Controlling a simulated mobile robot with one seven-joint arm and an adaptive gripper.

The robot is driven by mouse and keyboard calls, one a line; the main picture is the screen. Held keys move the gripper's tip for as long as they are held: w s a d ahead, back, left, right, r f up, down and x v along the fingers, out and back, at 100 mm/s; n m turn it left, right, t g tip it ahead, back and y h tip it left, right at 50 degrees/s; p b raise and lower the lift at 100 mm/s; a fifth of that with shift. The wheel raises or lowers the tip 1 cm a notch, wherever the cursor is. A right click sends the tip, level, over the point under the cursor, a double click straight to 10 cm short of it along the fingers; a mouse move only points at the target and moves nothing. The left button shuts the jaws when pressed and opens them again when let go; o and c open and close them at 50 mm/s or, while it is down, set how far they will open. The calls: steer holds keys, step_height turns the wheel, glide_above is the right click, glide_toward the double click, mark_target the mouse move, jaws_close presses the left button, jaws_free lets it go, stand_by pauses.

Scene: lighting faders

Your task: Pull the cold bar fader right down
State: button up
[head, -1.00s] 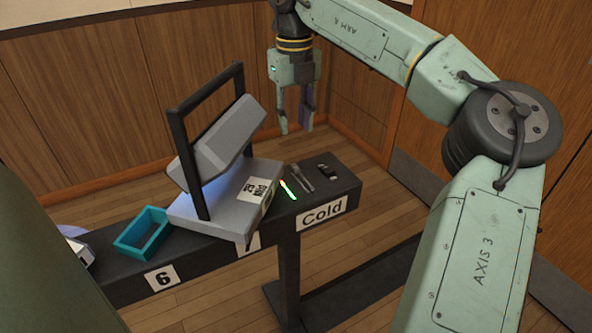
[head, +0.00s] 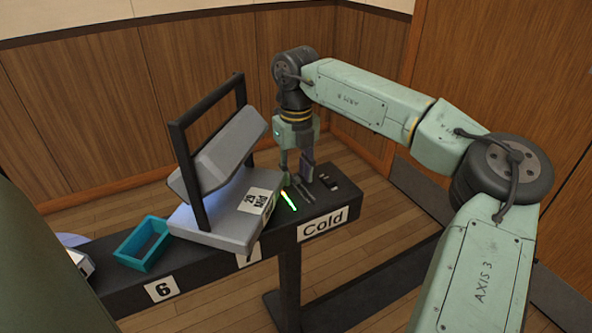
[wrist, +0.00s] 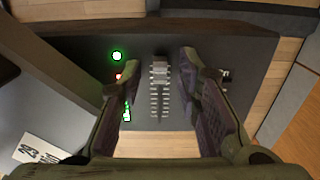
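The cold bar's black console end (head: 345,205) carries a white "Cold" label (head: 322,224) on its front. The fader track (wrist: 159,100), with pale ticks on both sides, runs up and down in the wrist view. A dark grey piece that looks like the fader cap (wrist: 160,68) is near the track's upper end; its exact outline is hard to tell. My gripper (head: 296,179) is open and points down over the console. In the wrist view its fingers (wrist: 159,70) stand on either side of the track, with gaps to it. In the head view the fingers partly hide the fader.
A lit strip (head: 289,201) lies left of the fader, showing as green and red lights in the wrist view. A grey box labelled "Mid" (head: 215,228) with a black frame (head: 190,180) stands close left. A teal tray (head: 142,245) sits farther left. Small dark parts (head: 329,181) lie to the right.

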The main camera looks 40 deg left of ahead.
jaws_close()
stand_by(0.8)
